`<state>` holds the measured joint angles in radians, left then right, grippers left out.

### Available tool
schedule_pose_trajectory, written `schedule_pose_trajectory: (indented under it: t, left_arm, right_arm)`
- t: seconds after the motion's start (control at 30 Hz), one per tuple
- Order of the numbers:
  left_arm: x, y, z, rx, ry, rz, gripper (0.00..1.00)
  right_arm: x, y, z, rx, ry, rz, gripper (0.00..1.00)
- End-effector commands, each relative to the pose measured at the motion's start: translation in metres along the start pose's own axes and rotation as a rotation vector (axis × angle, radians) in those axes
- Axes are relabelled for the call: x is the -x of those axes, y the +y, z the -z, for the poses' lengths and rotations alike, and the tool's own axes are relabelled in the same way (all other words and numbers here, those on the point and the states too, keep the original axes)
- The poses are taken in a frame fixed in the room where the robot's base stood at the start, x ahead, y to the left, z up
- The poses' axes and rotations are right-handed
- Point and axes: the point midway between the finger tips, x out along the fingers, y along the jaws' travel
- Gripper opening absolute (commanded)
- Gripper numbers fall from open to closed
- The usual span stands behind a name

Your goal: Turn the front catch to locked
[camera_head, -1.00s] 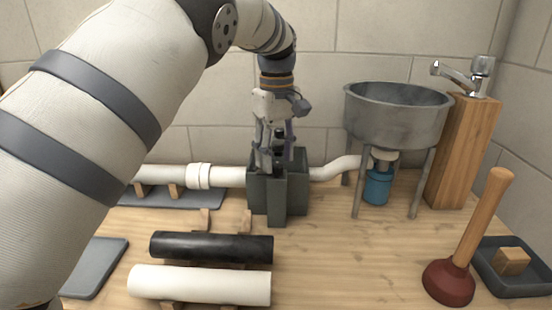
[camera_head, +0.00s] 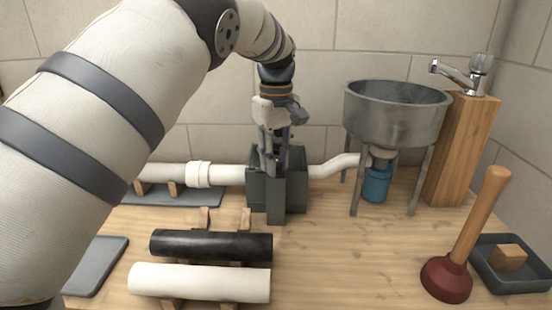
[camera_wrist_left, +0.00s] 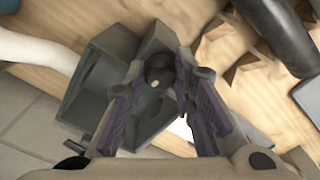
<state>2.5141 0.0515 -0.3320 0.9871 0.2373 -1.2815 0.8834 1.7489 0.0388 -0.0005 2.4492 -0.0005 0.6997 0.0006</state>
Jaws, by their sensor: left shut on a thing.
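A dark grey-green box (camera_head: 293,188), open at the top, sits on the bench where the white pipes meet. My left gripper (camera_head: 273,172) points down at the front of the box. In the left wrist view the gripper (camera_wrist_left: 157,88) has its purple-padded fingers on both sides of a dark round catch (camera_wrist_left: 158,73) with a small light spot on top. It is shut on this catch. The box (camera_wrist_left: 95,92) also shows in that view. In the head view the fingers hide the catch. My right gripper is not in view.
White pipes (camera_head: 225,175) run into the box from both sides. A metal basin (camera_head: 395,115) on legs stands to the right, with a blue cup (camera_head: 377,185) under it. Black (camera_head: 210,245) and white (camera_head: 200,283) pipes lie in front. A plunger (camera_head: 465,245) stands at right.

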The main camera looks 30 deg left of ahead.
Motion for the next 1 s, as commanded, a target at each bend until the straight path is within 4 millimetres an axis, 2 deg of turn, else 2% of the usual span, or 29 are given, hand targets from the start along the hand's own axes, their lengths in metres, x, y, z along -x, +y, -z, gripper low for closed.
schedule_pose_trajectory:
  t: [0.27, 1.0]
  left_arm:
    - [0.002, -0.001, 0.0, -0.176, -0.001, -0.001, 0.0]
    - [-0.001, -0.001, 0.0, -0.877, -0.003, 0.002, 0.0]
  right_arm:
    - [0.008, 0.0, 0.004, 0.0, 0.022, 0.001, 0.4]
    - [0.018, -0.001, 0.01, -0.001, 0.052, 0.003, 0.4]
